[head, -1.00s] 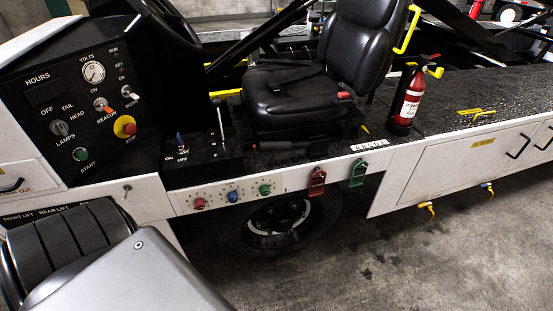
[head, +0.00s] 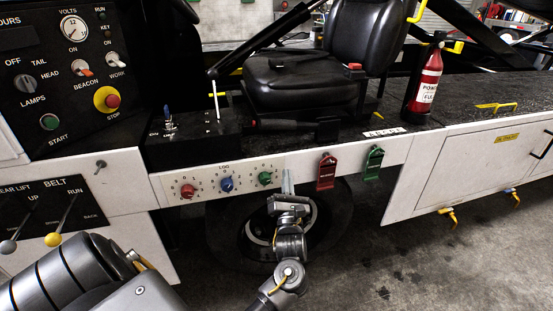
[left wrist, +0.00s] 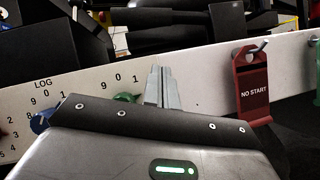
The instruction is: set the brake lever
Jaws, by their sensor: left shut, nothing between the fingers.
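A black lever with a round grip (head: 275,125), which looks like the brake lever, lies nearly level beside the seat, above the white side panel. It runs to a dark block (head: 327,128) at its right end. In the left wrist view a black bar (left wrist: 145,17) at the top looks like the same lever. My left gripper (head: 288,180) is shut and empty, fingers pointing up in front of the white panel, below the lever and apart from it. It also shows in the left wrist view (left wrist: 162,75). My right gripper is not in view.
A green knob (head: 265,178) is close left of my fingers, with blue (head: 227,184) and red (head: 188,191) knobs beyond. A red tag (head: 326,172) and green tag (head: 373,163) hang to the right. The seat (head: 300,85) is behind the lever; a thin upright lever (head: 214,98) stands left.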

